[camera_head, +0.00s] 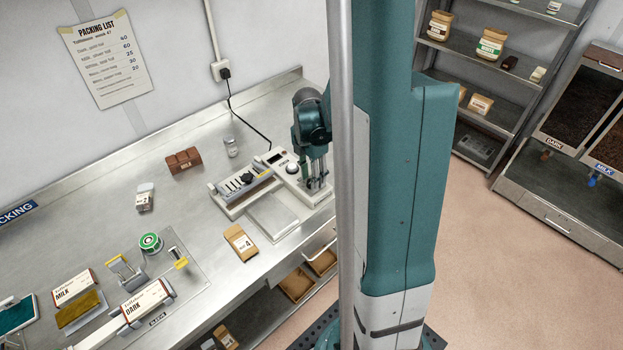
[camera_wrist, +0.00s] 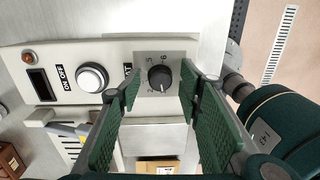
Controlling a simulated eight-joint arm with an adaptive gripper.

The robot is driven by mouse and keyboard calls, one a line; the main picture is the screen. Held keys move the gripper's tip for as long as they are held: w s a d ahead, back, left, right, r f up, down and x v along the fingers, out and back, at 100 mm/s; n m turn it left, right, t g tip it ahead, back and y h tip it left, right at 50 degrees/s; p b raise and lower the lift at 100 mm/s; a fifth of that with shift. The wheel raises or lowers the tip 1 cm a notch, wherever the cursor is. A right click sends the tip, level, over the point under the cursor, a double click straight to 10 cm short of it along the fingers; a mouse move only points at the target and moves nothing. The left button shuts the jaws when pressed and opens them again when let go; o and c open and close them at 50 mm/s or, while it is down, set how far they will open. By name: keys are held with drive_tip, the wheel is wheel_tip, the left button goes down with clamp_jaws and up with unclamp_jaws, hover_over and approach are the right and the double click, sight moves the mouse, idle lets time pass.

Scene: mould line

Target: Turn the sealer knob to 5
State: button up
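The sealer (camera_head: 238,203) stands on the steel bench in the head view, its white control panel (camera_wrist: 60,52) filling the upper wrist view. The black sealer knob (camera_wrist: 160,77) sits on a grey dial plate with small printed numbers; I cannot surely read its setting. My gripper (camera_wrist: 161,82) is open, with green ribbed pads either side of the knob and visible gaps to it. In the head view my gripper (camera_head: 316,178) points down over the panel's right end and hides the knob.
A white round button (camera_wrist: 91,77) marked ON OFF, a dark display (camera_wrist: 42,84) and a red lamp (camera_wrist: 28,57) are left of the knob. A small box (camera_head: 240,242), a brown block (camera_head: 184,161) and a green-ringed roll (camera_head: 150,243) lie on the bench.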

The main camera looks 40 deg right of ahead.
drive_tip(key=shift+f, duration=0.25)
drive_tip(key=c, duration=0.9)
